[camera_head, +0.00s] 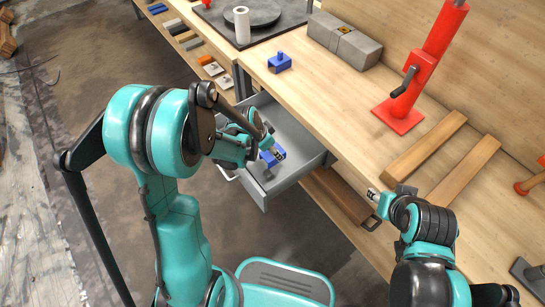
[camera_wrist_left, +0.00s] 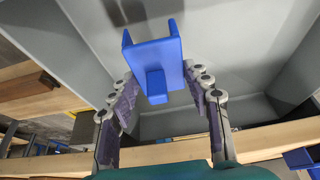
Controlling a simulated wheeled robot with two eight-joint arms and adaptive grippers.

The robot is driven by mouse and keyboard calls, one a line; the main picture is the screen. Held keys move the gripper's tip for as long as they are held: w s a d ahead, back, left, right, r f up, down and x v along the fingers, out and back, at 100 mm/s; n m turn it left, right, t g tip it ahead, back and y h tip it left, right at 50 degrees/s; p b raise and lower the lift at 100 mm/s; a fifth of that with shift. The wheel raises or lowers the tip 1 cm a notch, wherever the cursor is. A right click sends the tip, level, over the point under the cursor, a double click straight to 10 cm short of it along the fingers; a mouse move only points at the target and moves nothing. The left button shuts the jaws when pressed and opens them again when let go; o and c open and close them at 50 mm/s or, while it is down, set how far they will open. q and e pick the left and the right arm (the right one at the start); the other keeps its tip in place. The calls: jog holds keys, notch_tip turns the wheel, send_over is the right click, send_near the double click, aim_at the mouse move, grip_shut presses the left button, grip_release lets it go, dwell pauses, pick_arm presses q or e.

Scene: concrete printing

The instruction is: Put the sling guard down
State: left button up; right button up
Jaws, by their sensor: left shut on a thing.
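A blue sling guard (camera_head: 277,153), a U-shaped channel with a small block on it, is at the open grey drawer (camera_head: 297,168). In the left wrist view the guard (camera_wrist_left: 155,60) sits between the fingertips of my left gripper (camera_wrist_left: 158,84), which is shut on it. In the head view my left gripper (camera_head: 268,150) reaches over the drawer; whether the guard touches the drawer floor I cannot tell. A second blue guard (camera_head: 279,62) stands on the wooden bench top. My right gripper (camera_head: 374,209) is open and empty by the bench's front edge.
The wooden bench (camera_head: 310,87) runs along the right. A white roll (camera_head: 242,24) stands farther back. The drawer floor is mostly clear.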

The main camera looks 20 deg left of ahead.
aim_at(270, 154)
pick_arm(q)
notch_tip(270, 154, down, 4)
jog(key=shift+r+b, duration=0.1)
jog(key=shift+b, duration=0.95)
jog(key=o, duration=1.2)
jog(key=shift+c, duration=0.2)
